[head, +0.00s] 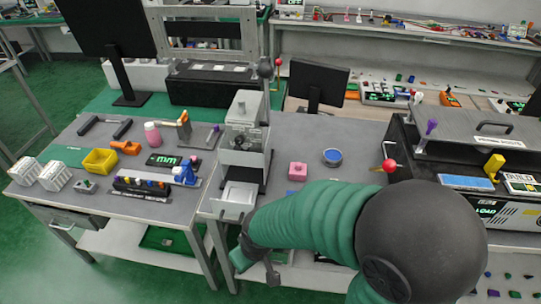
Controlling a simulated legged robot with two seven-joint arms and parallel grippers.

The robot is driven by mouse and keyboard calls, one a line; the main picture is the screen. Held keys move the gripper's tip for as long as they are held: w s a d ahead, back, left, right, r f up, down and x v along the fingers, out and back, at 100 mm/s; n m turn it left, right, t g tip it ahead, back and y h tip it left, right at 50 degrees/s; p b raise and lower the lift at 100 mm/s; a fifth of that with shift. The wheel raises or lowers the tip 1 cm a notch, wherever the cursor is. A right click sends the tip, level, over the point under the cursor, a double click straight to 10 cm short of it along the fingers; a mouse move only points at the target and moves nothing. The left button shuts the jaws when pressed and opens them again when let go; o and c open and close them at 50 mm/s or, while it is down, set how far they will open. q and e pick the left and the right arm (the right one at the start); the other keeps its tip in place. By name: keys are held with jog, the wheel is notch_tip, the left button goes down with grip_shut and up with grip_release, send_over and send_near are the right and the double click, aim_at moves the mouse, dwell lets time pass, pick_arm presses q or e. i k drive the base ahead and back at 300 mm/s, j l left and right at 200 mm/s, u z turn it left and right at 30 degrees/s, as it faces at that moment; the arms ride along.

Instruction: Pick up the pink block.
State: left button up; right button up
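The pink block (298,171) sits on the grey table, just right of the grey press-like fixture and above my arm's green sleeve in the head view. It looks small and boxy, with a raised bit on top. My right arm comes in from the lower right and crosses in front of the table's front edge. Its dark end, my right gripper (262,262), hangs at the front edge, below and left of the block and apart from it. Its fingers are too unclear to tell open from shut. My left gripper is not in view.
The grey fixture (243,145) with a dark-knobbed lever stands left of the block. A blue-topped round container (332,156) is right of it. A large dark machine (470,155) with a red-knobbed lever is further right. A yellow bin (100,161) and tools fill the left table.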

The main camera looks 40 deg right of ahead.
aim_at(294, 175)
jog(key=z, duration=1.5)
